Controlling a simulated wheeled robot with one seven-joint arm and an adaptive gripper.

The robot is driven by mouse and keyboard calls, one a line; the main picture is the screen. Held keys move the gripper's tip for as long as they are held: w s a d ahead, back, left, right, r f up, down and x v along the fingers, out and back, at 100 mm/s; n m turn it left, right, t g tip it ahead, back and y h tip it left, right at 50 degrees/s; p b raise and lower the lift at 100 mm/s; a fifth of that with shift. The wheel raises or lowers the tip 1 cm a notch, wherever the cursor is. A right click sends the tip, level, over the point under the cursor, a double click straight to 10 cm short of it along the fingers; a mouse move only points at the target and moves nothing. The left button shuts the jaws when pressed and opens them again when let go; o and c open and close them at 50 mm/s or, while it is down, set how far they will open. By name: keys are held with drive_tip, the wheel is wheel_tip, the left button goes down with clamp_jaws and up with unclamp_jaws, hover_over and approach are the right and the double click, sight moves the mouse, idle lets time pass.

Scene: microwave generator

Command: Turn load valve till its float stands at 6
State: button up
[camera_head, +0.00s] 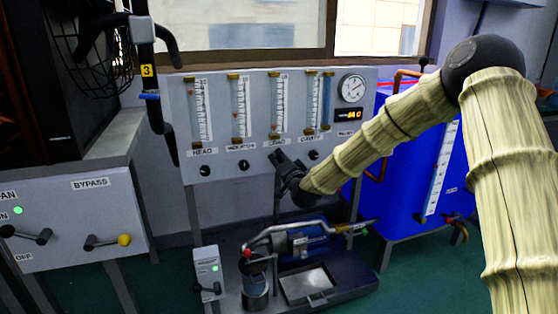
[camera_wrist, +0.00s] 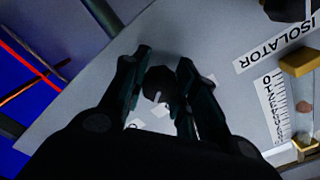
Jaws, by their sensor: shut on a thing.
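The load flowmeter (camera_head: 278,103) is the third upright glass tube on the grey panel in the head view. Its float looks like a small reddish spot low in the tube; the number beside it is too small to read. My gripper (camera_head: 280,158) is at the panel below this tube and hides the load valve there. In the wrist view, the dark round load valve knob (camera_wrist: 158,82) with a pale mark sits between the fingertips of my gripper (camera_wrist: 160,80), which are shut on it.
The head flowmeter (camera_head: 199,108), isolator flowmeter (camera_head: 239,108) and cavity flowmeter (camera_head: 312,101) stand beside it, with the isolator knob (camera_head: 243,165) close on the left. A round gauge (camera_head: 352,87) is at upper right. A blue tank (camera_head: 405,155) stands right; a bench with pipework (camera_head: 300,245) lies below.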

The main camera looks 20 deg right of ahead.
drive_tip(key=n+p, duration=0.3)
drive_tip(key=shift+r, duration=0.25)
drive_tip(key=n+p, duration=0.3)
drive_tip(key=shift+n+p, duration=0.3)
drive_tip(key=n+p, duration=0.1)
drive_tip(key=n, duration=0.1)
drive_tip(key=n+p, duration=0.2)
drive_tip(key=n, duration=0.1)
drive_tip(key=shift+d+f+n+p, duration=0.1)
drive_tip(key=shift+f+n+p, duration=0.15)
drive_tip(key=shift+n+p, duration=0.05)
drive_tip(key=o, duration=1)
drive_tip(key=shift+s, duration=0.1)
drive_tip(key=s, duration=1.2)
drive_tip(key=shift+d, duration=0.2)
